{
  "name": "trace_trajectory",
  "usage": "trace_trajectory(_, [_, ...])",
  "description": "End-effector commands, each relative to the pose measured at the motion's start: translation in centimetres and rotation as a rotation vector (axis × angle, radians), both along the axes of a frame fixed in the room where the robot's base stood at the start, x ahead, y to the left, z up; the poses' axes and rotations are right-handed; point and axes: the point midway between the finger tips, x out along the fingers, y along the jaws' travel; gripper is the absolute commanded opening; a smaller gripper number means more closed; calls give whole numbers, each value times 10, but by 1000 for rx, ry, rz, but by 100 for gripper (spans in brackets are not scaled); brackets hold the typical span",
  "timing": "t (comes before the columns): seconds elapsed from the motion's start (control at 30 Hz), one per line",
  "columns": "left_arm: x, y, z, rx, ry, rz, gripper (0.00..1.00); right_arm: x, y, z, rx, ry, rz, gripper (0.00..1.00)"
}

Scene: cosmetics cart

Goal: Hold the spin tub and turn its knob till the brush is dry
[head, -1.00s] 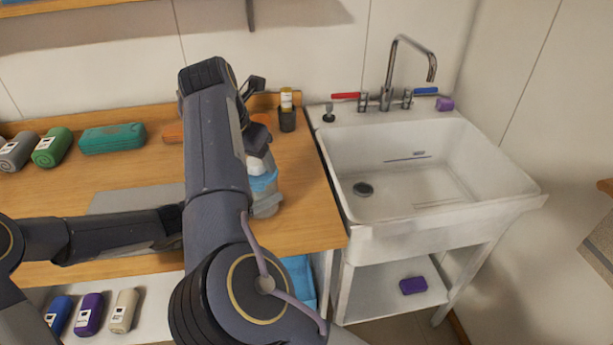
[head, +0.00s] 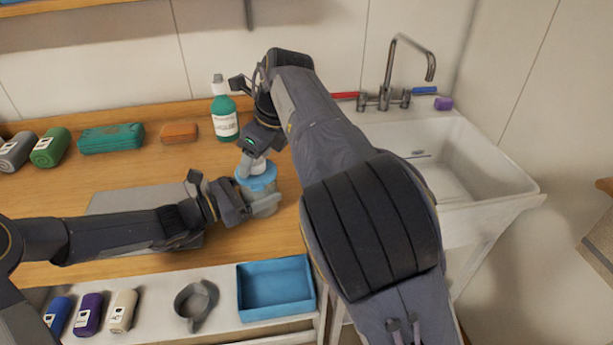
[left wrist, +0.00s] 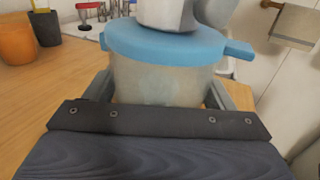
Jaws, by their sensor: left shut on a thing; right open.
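The spin tub (head: 258,180) stands near the counter's right end, with a blue lid and a clear, cloudy body. My left gripper (head: 262,203) is shut around the body from the left. The left wrist view shows the tub (left wrist: 160,80) between its two fingers (left wrist: 160,98). My right gripper (head: 258,150) is open and points down right above the lid, at the pale knob (head: 256,167). In the left wrist view, pale grey shapes cover the middle of the lid; I cannot tell knob from fingers there. The brush is not visible; any inside is hidden.
A green bottle (head: 225,112) stands behind the tub, with an orange block (head: 179,132) and a teal case (head: 111,138) to its left. The white sink (head: 470,160) is on the right, partly behind my right arm. A blue tray (head: 276,288) sits on the lower shelf.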

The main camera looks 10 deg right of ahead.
Motion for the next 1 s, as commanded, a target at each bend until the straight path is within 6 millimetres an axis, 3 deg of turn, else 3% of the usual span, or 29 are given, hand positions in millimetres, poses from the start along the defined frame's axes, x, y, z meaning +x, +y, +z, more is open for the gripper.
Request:
trace_trajectory(0.1, [0,0,0,-1,0,0,45,-6,-7,25,1,-5,0,61])
trace_trajectory(0.6, [0,0,0,-1,0,0,45,-28,-37,112,-3,-3,-5,61])
trace_trajectory(0.83, [0,0,0,-1,0,0,45,-17,-45,70,274,183,-178,61])
trace_trajectory(1.0, [0,0,0,-1,0,0,45,-13,-49,40,569,397,-389,61])
